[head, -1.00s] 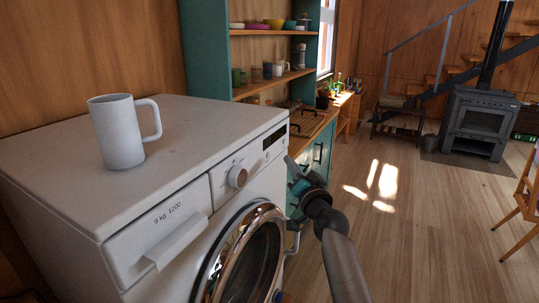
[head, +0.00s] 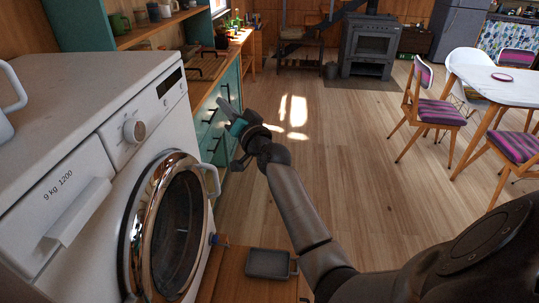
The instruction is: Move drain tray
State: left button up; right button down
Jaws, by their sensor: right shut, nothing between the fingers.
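A small dark grey rectangular tray (head: 270,264) with raised sides, which looks like the drain tray, lies on a low wooden surface (head: 228,272) at the bottom of the head view, right of the washing machine. My right gripper (head: 226,107) is shut and empty. It is in front of the teal cabinet, above and beyond the tray, well apart from it. My right arm comes in from the lower right and passes close to the tray's right side in the picture. My left gripper is not in view.
A white washing machine (head: 60,135) with a round chrome-rimmed door (head: 135,235) fills the left. A teal cabinet (head: 228,85) is behind. Chairs (head: 437,108) and a table (head: 495,78) stand at right; open floor (head: 350,150) lies between.

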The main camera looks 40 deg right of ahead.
aim_at(261, 264)
jog(key=z, duration=1.25)
